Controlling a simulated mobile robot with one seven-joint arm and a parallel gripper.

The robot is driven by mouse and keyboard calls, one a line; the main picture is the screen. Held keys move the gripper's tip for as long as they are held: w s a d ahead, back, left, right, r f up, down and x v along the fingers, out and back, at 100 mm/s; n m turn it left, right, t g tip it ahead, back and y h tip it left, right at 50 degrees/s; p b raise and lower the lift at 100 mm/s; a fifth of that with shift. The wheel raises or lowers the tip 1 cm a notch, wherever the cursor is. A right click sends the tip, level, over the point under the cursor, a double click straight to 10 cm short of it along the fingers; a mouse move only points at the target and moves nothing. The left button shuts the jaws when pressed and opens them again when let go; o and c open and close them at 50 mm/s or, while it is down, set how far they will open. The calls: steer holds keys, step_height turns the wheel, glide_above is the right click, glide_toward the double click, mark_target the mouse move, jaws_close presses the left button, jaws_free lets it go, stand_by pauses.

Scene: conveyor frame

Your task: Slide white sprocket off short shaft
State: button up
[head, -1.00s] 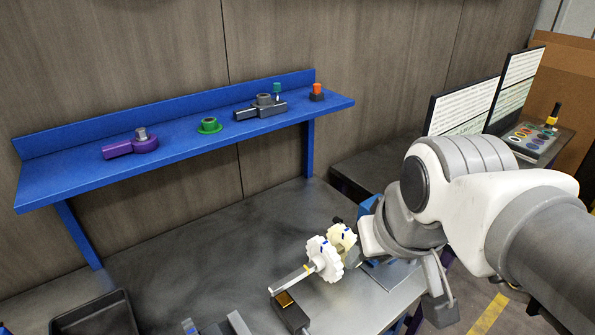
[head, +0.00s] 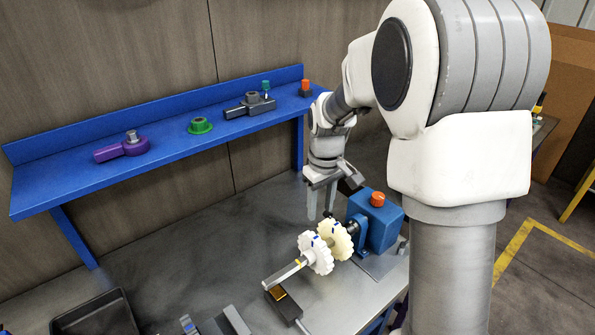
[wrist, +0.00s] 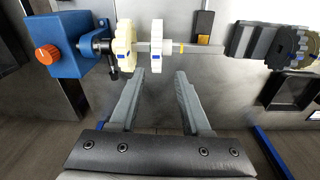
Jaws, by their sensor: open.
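The white sprocket (head: 316,255) is a toothed disc with a blue mark, threaded on a short light-grey shaft (head: 282,274). A cream sprocket (head: 341,239) sits beside it, closer to the blue housing (head: 382,228). My gripper (head: 321,215) is open and empty, behind the sprockets in the head view, with its fingers pointing down. In the wrist view, the fingertips (wrist: 160,76) are spread just below the white sprocket (wrist: 157,44) and apart from it. The cream sprocket (wrist: 123,46) is left of it; a yellow band (wrist: 181,48) marks the shaft to its right.
The blue housing carries an orange knob (head: 377,199). A dark support block (head: 285,304) stands under the shaft's free end. A blue shelf (head: 60,177) with several parts runs behind. A black tray (head: 95,313) is at front left. The bench's middle left is clear.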

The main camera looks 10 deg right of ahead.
glide_above(315, 238)
steer(key=shift+n+g, duration=0.4)
step_height(315, 238, down, 5)
steer(key=shift+d+f, duration=0.1)
steer(key=shift+d, duration=0.05)
step_height(315, 238, down, 8)
steer(key=b, duration=0.5)
steer(key=shift+f, duration=0.15)
steer(key=shift+w+r, duration=0.1)
steer(key=shift+r, duration=0.1)
steer(key=shift+c, duration=0.7)
jaws_close()
steer(key=s+a, duration=0.5)
steer(key=a, duration=0.3)
steer(key=s+a+b, duration=0.1)
steer(key=s+a, duration=0.3)
steer(key=a, duration=0.4)
steer(key=shift+s+a, duration=0.35)
stand_by(0.4)
steer(key=shift+r, duration=0.15)
